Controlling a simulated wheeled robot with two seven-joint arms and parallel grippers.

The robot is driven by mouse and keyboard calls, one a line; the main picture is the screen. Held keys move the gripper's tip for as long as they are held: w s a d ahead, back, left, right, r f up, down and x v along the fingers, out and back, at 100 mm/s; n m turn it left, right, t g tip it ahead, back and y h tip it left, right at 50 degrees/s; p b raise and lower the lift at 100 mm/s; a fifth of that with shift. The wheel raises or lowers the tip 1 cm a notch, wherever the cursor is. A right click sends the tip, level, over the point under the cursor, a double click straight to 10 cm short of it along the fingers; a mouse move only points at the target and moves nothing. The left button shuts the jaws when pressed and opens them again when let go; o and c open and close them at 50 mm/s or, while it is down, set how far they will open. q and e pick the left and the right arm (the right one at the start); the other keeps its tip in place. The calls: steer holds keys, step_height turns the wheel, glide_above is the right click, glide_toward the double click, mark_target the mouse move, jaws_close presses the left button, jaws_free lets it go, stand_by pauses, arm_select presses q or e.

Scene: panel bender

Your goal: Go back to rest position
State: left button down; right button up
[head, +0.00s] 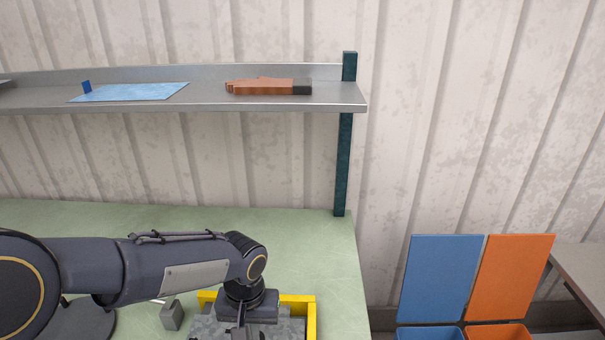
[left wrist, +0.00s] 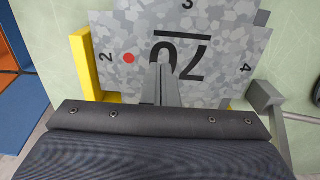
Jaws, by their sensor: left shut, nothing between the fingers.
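My left arm comes in from the left in the head view and bends down at the wrist. My left gripper (head: 240,332) points down over a grey speckled metal sheet (head: 207,325) at the front of the green table. In the left wrist view the shut fingers (left wrist: 165,65) hang over the sheet (left wrist: 215,75), with nothing between them. The sheet bears the numbers 2, 3, 4 and 70 and a red dot. Whether the fingertips touch the sheet I cannot tell. My right gripper is not in view.
A yellow stop (head: 310,318) edges the sheet. A small grey block (head: 172,315) stands to its left. A shelf (head: 205,103) above holds a blue sheet (head: 135,92) and brown gloves (head: 268,86). Blue (head: 440,278) and orange (head: 513,278) bins stand at right. The table's back (head: 290,235) is clear.

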arm_select(q)
steer(key=shift+r, duration=0.2)
steer(key=s+a+r+n+t+h+b, duration=0.1)
steer(key=s+a+r+t+h, duration=0.1)
steer(key=s+a, duration=0.3)
steer(key=s+a+r+n+t+h, duration=0.1)
steer(key=s+a+r+t, duration=0.2)
steer(key=s, duration=0.8)
steer(key=shift+a+r+t+h+b, duration=0.35)
steer(key=shift+a+r, duration=0.25)
steer(key=shift+a, duration=0.7)
steer(key=shift+s, duration=0.1)
